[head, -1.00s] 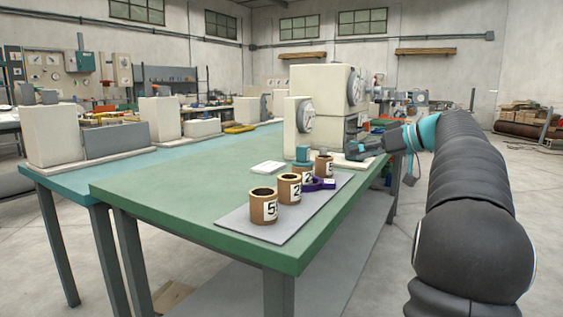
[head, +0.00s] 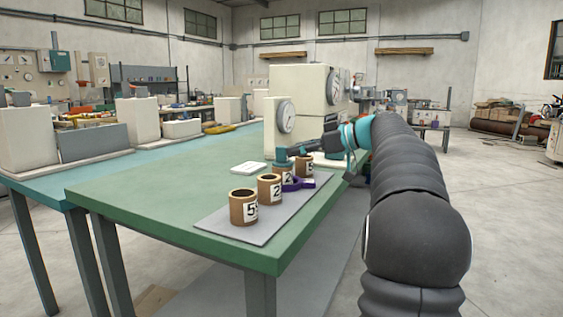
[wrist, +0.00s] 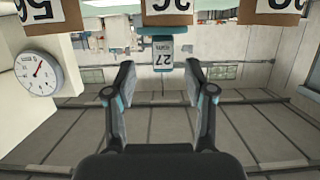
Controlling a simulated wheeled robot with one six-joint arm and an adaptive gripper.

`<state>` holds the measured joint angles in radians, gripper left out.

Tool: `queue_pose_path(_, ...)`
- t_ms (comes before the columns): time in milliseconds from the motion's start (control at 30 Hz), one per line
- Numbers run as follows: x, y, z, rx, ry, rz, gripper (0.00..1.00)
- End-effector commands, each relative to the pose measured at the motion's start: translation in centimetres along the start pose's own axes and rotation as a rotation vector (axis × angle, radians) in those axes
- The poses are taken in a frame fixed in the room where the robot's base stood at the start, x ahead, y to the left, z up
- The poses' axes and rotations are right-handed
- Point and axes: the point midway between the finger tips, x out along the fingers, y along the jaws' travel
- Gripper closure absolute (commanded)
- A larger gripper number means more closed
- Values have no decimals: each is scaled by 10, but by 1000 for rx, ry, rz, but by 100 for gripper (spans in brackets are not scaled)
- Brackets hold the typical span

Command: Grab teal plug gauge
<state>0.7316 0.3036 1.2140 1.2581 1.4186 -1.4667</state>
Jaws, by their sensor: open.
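The teal plug gauge (wrist: 164,55) shows upside down in the wrist view, with a white label reading 27. It lies just ahead of my gripper's fingertips, roughly centred between them. In the head view the teal gauge (head: 281,155) is partly hidden behind a brown numbered cup (head: 287,174). My gripper (wrist: 159,75) is open, with a finger on each side and nothing between them. In the head view my gripper (head: 302,149) reaches in from the right over the far end of the grey mat, close to the gauge.
Brown cups (head: 243,207) with number labels stand in a row on the grey mat (head: 262,232). A purple object (head: 299,184) lies beside them. A white machine with a dial (head: 284,118) stands close behind. The green table's (head: 130,200) left part is clear.

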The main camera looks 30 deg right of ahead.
Motion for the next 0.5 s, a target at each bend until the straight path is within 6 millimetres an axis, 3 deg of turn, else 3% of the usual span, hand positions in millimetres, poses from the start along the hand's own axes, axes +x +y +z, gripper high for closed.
queue_pose_path(500, 52, -4, 4, 0, 0, 0, 46)
